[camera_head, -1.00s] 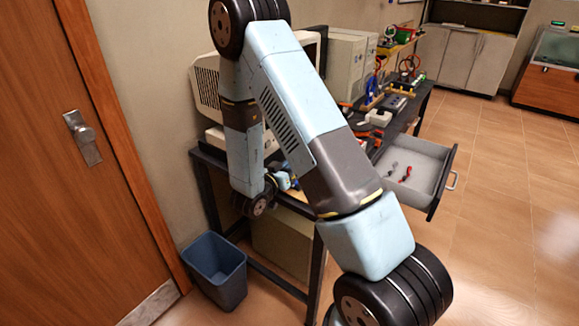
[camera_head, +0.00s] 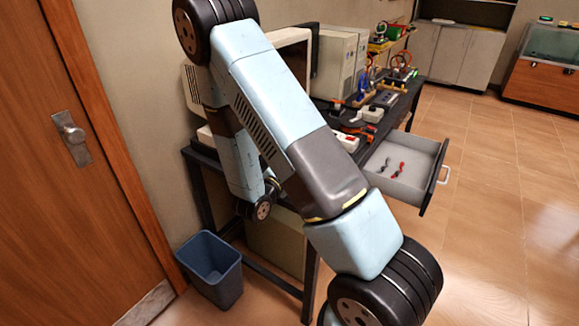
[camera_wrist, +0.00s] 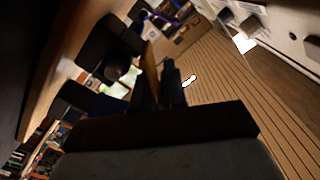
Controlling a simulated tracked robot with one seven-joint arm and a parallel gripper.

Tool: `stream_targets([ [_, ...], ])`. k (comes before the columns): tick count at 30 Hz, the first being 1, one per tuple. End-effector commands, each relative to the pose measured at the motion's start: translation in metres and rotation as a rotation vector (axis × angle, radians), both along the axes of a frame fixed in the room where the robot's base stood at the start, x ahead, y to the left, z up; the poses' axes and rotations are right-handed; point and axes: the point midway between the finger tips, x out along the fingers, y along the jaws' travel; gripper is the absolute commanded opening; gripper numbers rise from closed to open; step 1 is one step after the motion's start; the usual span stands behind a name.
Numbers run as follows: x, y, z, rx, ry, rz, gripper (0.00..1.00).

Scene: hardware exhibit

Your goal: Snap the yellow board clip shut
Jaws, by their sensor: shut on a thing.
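In the wrist view my gripper (camera_wrist: 160,90) shows as dark fingers closed together in the middle. A narrow yellow-brown piece (camera_wrist: 152,62) stands at the fingers; it looks like the yellow board clip, but the view is too dark and tilted to tell whether the clip is open or snapped shut. In the head view my arm reaches up and then down behind its own upper link to the near end of the dark workbench (camera_head: 200,165). There my wrist and links hide most of the gripper, and I cannot make out the board or the clip.
An open grey drawer (camera_head: 425,160) with red and dark items juts from the bench's right side. A beige computer case (camera_head: 340,62), a monitor (camera_head: 290,50) and several tools crowd the bench. A blue bin (camera_head: 212,270) stands near the door (camera_head: 40,200). Floor at right is clear.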

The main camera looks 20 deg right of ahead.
Motion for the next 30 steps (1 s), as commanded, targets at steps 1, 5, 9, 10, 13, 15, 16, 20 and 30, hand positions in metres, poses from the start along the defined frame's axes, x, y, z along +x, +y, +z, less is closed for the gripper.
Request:
stream_targets([
  [1,-0.0008,-0.0022,0.0000,0.018,-0.030,-0.002,0.00],
  [5,-0.0032,-0.0041,-0.0018,0.070,-0.103,-0.003,0.00],
  [9,-0.0049,-0.0052,-0.0037,0.112,-0.161,-0.002,0.00],
  [10,-0.0053,-0.0055,-0.0041,0.119,-0.172,-0.002,0.00],
  [13,-0.0061,-0.0062,-0.0051,0.139,-0.198,-0.003,0.00],
  [15,-0.0065,-0.0066,-0.0056,0.149,-0.211,-0.003,0.00],
  [16,-0.0067,-0.0068,-0.0058,0.152,-0.216,-0.003,0.00],
  [20,-0.0071,-0.0072,-0.0062,0.160,-0.227,-0.003,0.00],
  [30,-0.0074,-0.0077,-0.0062,0.163,-0.230,-0.004,0.00],
])
